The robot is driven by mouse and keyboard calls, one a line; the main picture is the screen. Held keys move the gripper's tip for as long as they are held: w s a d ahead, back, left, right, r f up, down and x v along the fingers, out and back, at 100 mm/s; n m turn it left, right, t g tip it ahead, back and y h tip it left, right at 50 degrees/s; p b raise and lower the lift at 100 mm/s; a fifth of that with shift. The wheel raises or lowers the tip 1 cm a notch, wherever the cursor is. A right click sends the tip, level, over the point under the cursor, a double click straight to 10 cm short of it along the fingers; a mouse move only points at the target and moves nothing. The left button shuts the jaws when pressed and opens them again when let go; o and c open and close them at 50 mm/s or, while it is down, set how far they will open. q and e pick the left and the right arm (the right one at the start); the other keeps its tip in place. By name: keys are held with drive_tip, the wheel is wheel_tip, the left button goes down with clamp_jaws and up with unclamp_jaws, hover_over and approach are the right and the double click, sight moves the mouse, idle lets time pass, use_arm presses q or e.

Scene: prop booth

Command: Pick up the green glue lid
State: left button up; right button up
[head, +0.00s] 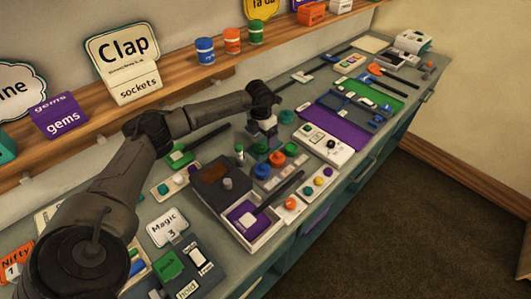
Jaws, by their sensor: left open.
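A small upright stick with a green top (239,149) stands near the middle of the counter and could be the glue with its lid. A green round piece (291,149) lies to its right, among other round caps. I cannot tell for certain which is the green glue lid. My left gripper (269,135) hangs above the counter between the two, pointing down, with its jaws open. It appears empty. The small size hides any contact with the things below it. My right gripper is not in view.
A dark box (222,186) and a tray with a purple inside (262,234) stand nearer. A wooden shelf (180,65) with signs and jars runs behind.

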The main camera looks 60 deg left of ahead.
sight(261, 144)
use_arm(q)
drive_tip(key=shift+s+a+f, duration=0.2)
drive_tip(key=shift+s+a, duration=0.05)
drive_tip(key=shift+s, duration=0.05)
drive_tip(key=shift+f+b, duration=0.35)
drive_tip(key=shift+f, duration=2.05)
drive_tip(key=c, duration=1)
drive_tip(key=shift+r, duration=0.15)
